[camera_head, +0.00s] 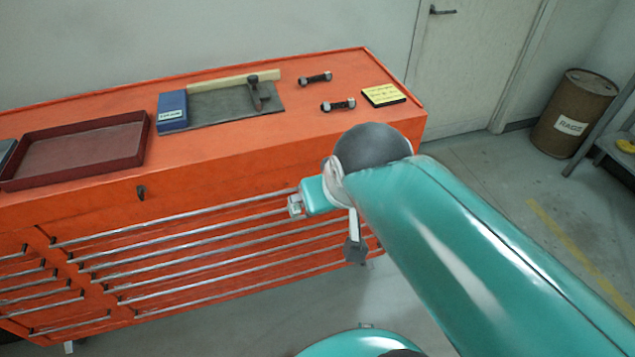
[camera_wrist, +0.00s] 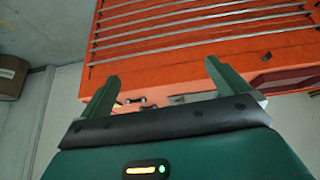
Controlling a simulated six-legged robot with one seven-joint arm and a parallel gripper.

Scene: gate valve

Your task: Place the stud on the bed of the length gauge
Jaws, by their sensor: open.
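Two short dark studs with pale ends lie on the orange cabinet top, one farther back (camera_head: 315,78) and one nearer (camera_head: 338,104). I cannot tell which is the task's stud. The length gauge seems to be the grey plate (camera_head: 215,108) with a blue labelled block (camera_head: 173,111) at its left end and a cream strip behind. A dark upright piece (camera_head: 258,92) stands on it; no stud shows there. My gripper (camera_wrist: 160,72) is open and empty, its two green fingers wide apart. In the head view my arm hides most of it, in front of the cabinet.
A dark red tray (camera_head: 75,150) sits left of the gauge. A yellow note pad (camera_head: 384,95) lies right of the studs, near the cabinet's right end. Drawer bars (camera_head: 190,237) line the cabinet front. A brown drum (camera_head: 574,112) stands by the door.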

